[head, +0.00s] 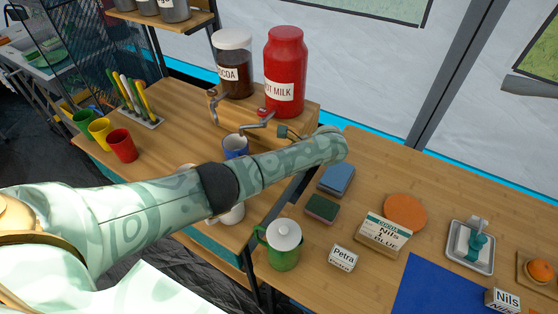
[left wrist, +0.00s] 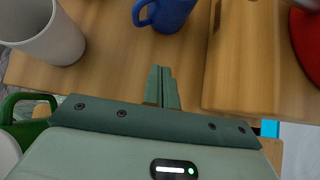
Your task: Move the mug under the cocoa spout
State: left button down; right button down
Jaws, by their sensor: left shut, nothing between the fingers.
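The blue mug (head: 235,146) stands on the wooden counter in front of the dispenser stand, close to the hot milk spout (head: 248,127). Its base is hidden by my left arm. The cocoa jar (head: 235,72) stands to the left of the red hot milk jar (head: 285,75), and the cocoa spout (head: 217,101) is left of and behind the mug. My left gripper (left wrist: 161,85) is shut and empty, just short of the blue mug (left wrist: 172,12) in the left wrist view. In the head view, my forearm hides most of the gripper. My right gripper is not in view.
A white cup (left wrist: 48,35) stands left of the fingers. The dispenser stand (left wrist: 238,60) is close on their right. Red (head: 122,146), yellow (head: 99,131) and green cups stand at the left. A green jug (head: 283,245) is on the near counter.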

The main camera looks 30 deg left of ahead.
aim_at(239, 152)
pick_arm(q)
jog(key=b+x, duration=0.2)
jog(key=x, duration=0.4)
jog(key=shift+a+f+b, duration=0.1)
jog(key=shift+f+b, duration=0.2)
jog(key=shift+f, duration=0.05)
jog(key=a, duration=0.3)
jog(key=shift+w+a+r, duration=0.1)
jog(key=shift+w+r, duration=0.05)
jog(key=shift+r, duration=0.1)
jog(key=shift+a, duration=0.35)
jog(key=shift+a+r, duration=0.1)
jog(key=a+p, duration=0.1)
jog(key=a, duration=0.4)
jog(key=shift+w+a, duration=0.15)
jog(key=shift+a, duration=0.4)
